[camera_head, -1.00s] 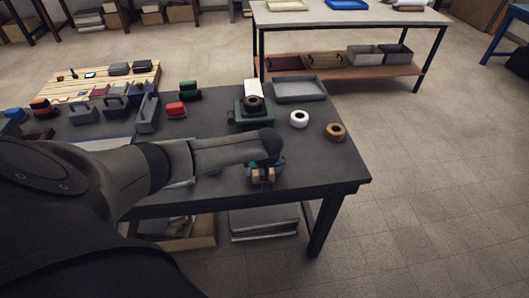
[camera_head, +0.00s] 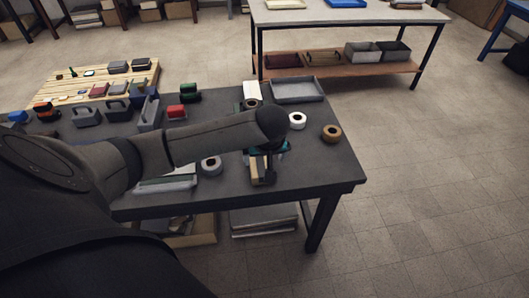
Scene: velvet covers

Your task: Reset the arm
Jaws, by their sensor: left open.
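My left arm reaches in from the left over the dark workbench (camera_head: 310,160). Its left gripper (camera_head: 261,178) points down near the bench's front right part, with its jaws open. I see nothing held between the fingers, though they are small and partly dark. My wrist covers most of the green device behind it. My right gripper is not in view.
A grey tape roll (camera_head: 211,166), a white roll (camera_head: 297,120) and a brown roll (camera_head: 331,133) lie on the bench around my left forearm. A grey tray (camera_head: 298,97) sits at the back edge. The bench's right front corner is clear.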

